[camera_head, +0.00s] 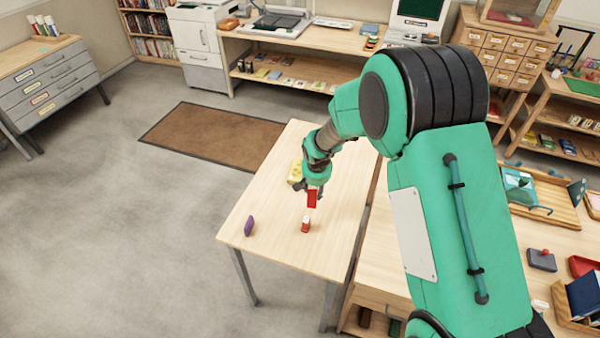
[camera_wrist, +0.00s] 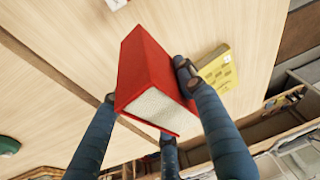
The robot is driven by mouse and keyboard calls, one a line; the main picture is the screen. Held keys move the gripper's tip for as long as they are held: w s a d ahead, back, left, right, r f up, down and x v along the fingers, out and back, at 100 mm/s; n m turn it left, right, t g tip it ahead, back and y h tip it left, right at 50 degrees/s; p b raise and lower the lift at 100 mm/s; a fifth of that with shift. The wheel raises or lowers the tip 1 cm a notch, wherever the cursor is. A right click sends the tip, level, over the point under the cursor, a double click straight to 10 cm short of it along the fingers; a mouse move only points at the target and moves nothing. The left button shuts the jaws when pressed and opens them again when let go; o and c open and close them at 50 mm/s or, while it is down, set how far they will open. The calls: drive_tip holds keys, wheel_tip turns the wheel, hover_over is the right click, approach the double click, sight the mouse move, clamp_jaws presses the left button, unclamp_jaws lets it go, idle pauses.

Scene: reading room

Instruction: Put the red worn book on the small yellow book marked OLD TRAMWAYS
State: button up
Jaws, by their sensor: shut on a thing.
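The red book (camera_wrist: 145,62) is held between the fingers of my gripper (camera_wrist: 147,84), its pale page edges facing the wrist camera. In the head view the red book (camera_head: 312,198) hangs below my gripper (camera_head: 314,187), seemingly above the light wooden table. The small yellow book (camera_wrist: 217,69) lies on the table, right of the red book in the wrist view, with small marks too tiny to read. In the head view the yellow book (camera_head: 295,171) is just behind and left of my gripper, partly hidden by it.
A small red and white object (camera_head: 305,225) stands on the table (camera_head: 270,205) in front of the held book. A purple object (camera_head: 249,226) stands near the left edge. The table's left front is otherwise clear. A second table with trays (camera_head: 545,205) lies to the right.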

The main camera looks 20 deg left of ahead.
drive_tip(key=shift+w+r+m+h+b, duration=0.1)
drive_tip(key=shift+w+m+h+b, duration=0.15)
drive_tip(key=shift+m, duration=0.45)
drive_tip(key=shift+w+r+m+h+b, duration=0.1)
drive_tip(key=shift+w+m+h+b, duration=0.15)
drive_tip(key=shift+m, duration=0.45)
drive_tip(key=b, duration=0.1)
approach(300, 172)
drive_tip(key=w+d, duration=0.1)
drive_tip(key=w+d+f, duration=0.1)
drive_tip(key=d, duration=0.1)
drive_tip(key=shift+w+d, duration=0.15)
drive_tip(key=shift+w, duration=0.1)
drive_tip(key=shift+r, duration=0.1)
drive_tip(key=shift+s+b+x, duration=0.2)
drive_tip(key=shift+b+x, duration=0.05)
drive_tip(key=shift+x, duration=0.6)
drive_tip(key=shift+s+b+x, duration=0.2)
drive_tip(key=shift+x, duration=0.65)
drive_tip(key=shift+f, duration=0.25)
